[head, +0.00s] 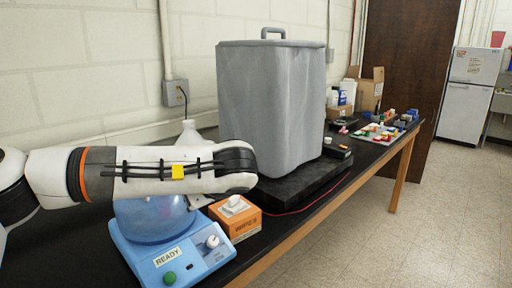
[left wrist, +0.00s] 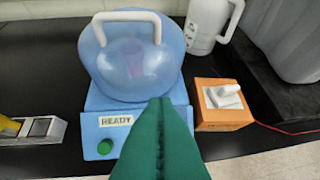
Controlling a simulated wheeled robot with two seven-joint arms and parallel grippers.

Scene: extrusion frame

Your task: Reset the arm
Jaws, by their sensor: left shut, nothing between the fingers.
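My left arm reaches in from the left in the head view, stretched across in front of the blue machine. In the left wrist view my left gripper (left wrist: 160,102) shows green fingers pressed together, with nothing between them. They point toward the front of a blue machine (left wrist: 180,92) with a rounded clear-blue lid and white handle. I cannot tell whether they touch it. The machine also shows in the head view (head: 165,262), with a READY label, a green button and a white knob; my arm hides part of its lid. My right gripper is in neither view.
A large grey lidded bin (head: 270,105) stands on a black slab behind. A white jug (left wrist: 207,22) is behind the tissue box. Small colored items lie far along the black bench (head: 300,222).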

